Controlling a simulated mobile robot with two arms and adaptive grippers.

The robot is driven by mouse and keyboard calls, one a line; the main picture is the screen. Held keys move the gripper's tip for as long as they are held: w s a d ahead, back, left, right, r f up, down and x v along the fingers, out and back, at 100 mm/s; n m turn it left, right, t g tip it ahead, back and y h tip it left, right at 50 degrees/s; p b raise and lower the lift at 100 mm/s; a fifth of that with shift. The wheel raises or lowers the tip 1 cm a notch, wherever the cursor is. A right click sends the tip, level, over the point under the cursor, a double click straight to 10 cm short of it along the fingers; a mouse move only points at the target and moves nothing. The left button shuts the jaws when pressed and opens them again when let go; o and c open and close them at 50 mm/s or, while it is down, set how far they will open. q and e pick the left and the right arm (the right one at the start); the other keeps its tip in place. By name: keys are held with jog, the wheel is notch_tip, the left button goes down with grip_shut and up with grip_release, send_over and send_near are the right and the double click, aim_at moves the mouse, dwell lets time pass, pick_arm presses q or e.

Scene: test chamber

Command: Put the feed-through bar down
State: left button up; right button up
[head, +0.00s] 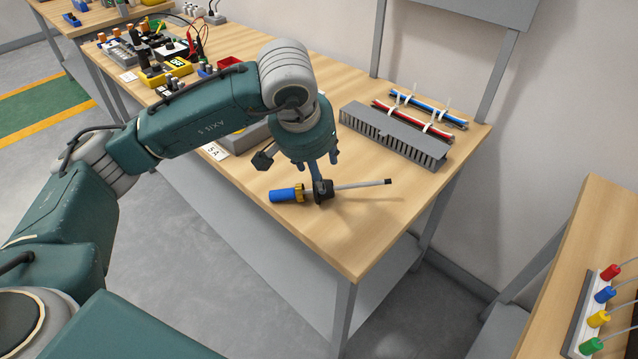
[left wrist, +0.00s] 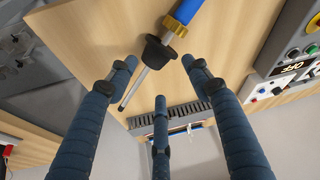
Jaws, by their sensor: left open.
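The feed-through bar (head: 287,195) has a blue handle, a yellow ring, a black cone and a thin metal rod with a dark tip. It lies on the wooden table top (head: 375,240) near the front right corner, handle to the left and rod to the right. My left gripper (head: 325,175) is just above the black cone, with its fingers pointing down. In the left wrist view the bar (left wrist: 195,20) also shows, and the fingers of my left gripper (left wrist: 160,75) are spread apart with nothing gripped. Whether a finger touches the cone cannot be told. My right gripper is out of view.
A grey slotted duct (head: 395,135) and bundled red and blue cables (head: 428,105) lie behind the bar. Electrical test gear (head: 165,70) crowds the table's far left. Bare table surrounds the bar towards the front edge. A second bench with coloured plugs (head: 600,318) stands at right.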

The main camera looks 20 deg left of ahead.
aim_at(330, 189)
pick_arm(q)
jog(key=shift+x, duration=0.85)
jog(key=shift+w+f, duration=0.1)
jog(key=shift+f, duration=0.3)
jog(key=p+x, duration=0.2)
jog(key=x, duration=0.2)
jog(key=shift+f, duration=0.2)
jog(key=shift+w+f+p, duration=0.15)
jog(key=shift+f+p, duration=0.1)
jog(key=shift+p, duration=0.05)
jog(key=shift+f, duration=0.1)
jog(key=shift+c, duration=0.8)
jog(key=c, duration=0.9)
grip_shut()
jog(key=shift+w, duration=0.1)
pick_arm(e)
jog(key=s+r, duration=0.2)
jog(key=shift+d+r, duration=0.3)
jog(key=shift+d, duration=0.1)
